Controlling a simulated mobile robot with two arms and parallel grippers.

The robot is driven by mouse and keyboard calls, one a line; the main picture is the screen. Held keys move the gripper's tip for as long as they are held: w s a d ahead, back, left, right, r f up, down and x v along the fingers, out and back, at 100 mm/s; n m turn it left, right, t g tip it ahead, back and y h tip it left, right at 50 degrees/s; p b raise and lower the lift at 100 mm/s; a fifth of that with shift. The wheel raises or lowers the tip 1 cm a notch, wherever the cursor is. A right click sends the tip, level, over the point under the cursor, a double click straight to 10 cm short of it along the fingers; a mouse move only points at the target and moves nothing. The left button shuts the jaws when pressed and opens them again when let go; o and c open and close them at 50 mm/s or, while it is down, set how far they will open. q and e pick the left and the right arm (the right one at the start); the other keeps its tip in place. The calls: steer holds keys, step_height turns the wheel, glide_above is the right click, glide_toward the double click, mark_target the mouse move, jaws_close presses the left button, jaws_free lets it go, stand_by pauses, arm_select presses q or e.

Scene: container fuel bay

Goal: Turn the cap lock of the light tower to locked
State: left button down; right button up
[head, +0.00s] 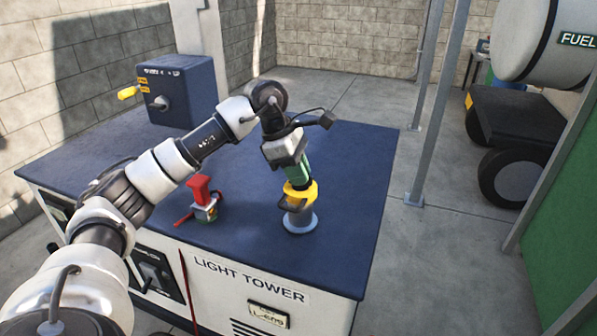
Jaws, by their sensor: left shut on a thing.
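The light tower (340,160) is a low white cabinet with a dark blue top, labelled LIGHT TOWER on its front. A yellow cap (308,196) sits on a pale grey filler neck (300,223) near the front right of the top. My left gripper (298,184) comes down over the cap from above, slightly tilted, and is shut on it. A green section shows just above the cap. The gripper hides the cap's upper part, so I cannot read the lock's position. My right gripper is not in view.
A red-handled fitting (202,200) stands on the top left of the cap. Grey posts (433,110) and a fuel tank on a wheeled base (515,130) stand to the right.

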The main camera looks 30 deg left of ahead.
arm_select(q)
steer(key=shift+d+f+m+g, duration=0.1)
steer(key=shift+f+m+g, duration=0.2)
steer(key=shift+m, duration=0.4)
steer(key=c, duration=1.5)
jaws_free()
steer(key=shift+s, duration=0.1)
steer(key=o, duration=0.3)
steer(key=shift+s+r, duration=0.15)
steer(key=shift+o, duration=0.2)
steer(key=shift+w, duration=0.4)
steer(key=w+v, duration=0.1)
steer(key=v, duration=0.9)
steer(key=shift+s+a+r+b, duration=0.25)
steer(key=shift+s+b, duration=0.1)
steer(key=shift+s, duration=0.1)
steer(key=shift+f, duration=0.1)
